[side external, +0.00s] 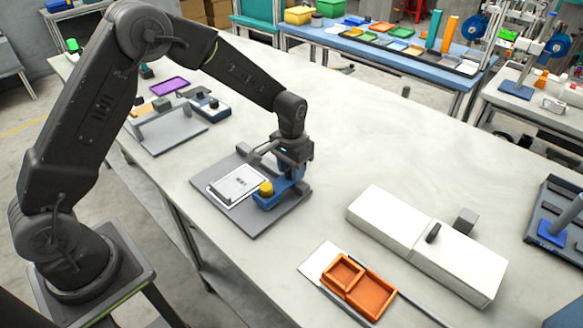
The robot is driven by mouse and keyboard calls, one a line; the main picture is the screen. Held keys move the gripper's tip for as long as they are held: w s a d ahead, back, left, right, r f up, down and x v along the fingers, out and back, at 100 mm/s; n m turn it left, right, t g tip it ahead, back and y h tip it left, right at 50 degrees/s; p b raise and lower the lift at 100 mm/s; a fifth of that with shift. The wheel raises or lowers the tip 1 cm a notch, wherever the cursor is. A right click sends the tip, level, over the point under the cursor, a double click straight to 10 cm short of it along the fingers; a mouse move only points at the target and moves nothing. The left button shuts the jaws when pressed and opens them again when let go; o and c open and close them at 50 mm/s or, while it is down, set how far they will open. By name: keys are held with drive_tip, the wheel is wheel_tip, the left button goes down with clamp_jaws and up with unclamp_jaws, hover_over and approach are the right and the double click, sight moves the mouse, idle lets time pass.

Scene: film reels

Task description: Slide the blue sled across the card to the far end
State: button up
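The blue sled (270,200) is on the right part of a dark grey base plate (251,224), with a yellow knob (266,188) at its near left side. A white card (238,184) with a small dark print lies flat on the plate, just left of the sled. My gripper (288,166) points down over the back of the sled, very close to it. Its fingertips blend with the grey and blue parts there, so I cannot tell whether they are open or shut on it.
An orange tray (368,292) lies at the front. A long white box (425,244) is right of the plate, with a small grey block (465,220) behind it. Another grey plate with parts (172,134) is at the back left. The table between is clear.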

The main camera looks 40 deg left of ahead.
drive_tip(key=shift+c, duration=0.3)
clamp_jaws()
idle(0.3)
